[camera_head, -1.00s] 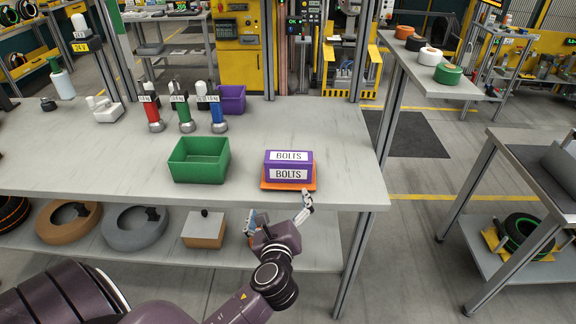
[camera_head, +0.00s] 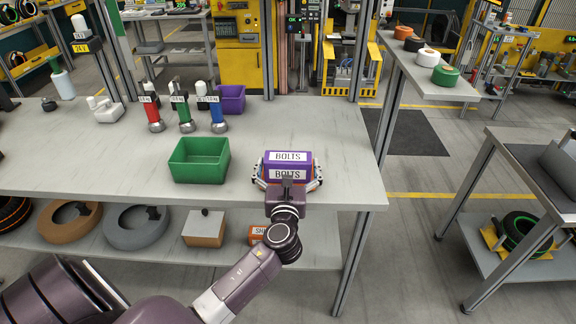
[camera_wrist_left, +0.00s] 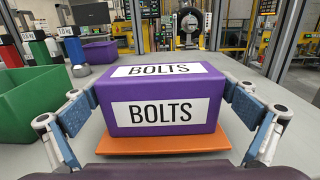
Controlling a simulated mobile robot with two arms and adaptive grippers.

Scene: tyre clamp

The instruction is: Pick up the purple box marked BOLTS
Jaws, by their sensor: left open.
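The purple box marked BOLTS (camera_head: 287,164) sits on an orange base (camera_head: 262,184) near the front edge of the grey workbench (camera_head: 235,193). In the left wrist view the box (camera_wrist_left: 160,105) fills the middle, upright, with white BOLTS labels on its front and top. The orange base (camera_wrist_left: 165,145) lies under it. My left gripper (camera_head: 287,181) is at the front of the box. In the left wrist view its open fingers (camera_wrist_left: 160,115) stand at the left and right sides of the box; whether the pads touch it I cannot tell. My right gripper is not in view.
A green bin (camera_head: 200,160) stands left of the box. Red, green and blue tools (camera_head: 184,117) and a purple bin (camera_head: 232,99) stand farther back. The bench right of the box is clear. Tyres (camera_head: 135,227) lie on the shelf below.

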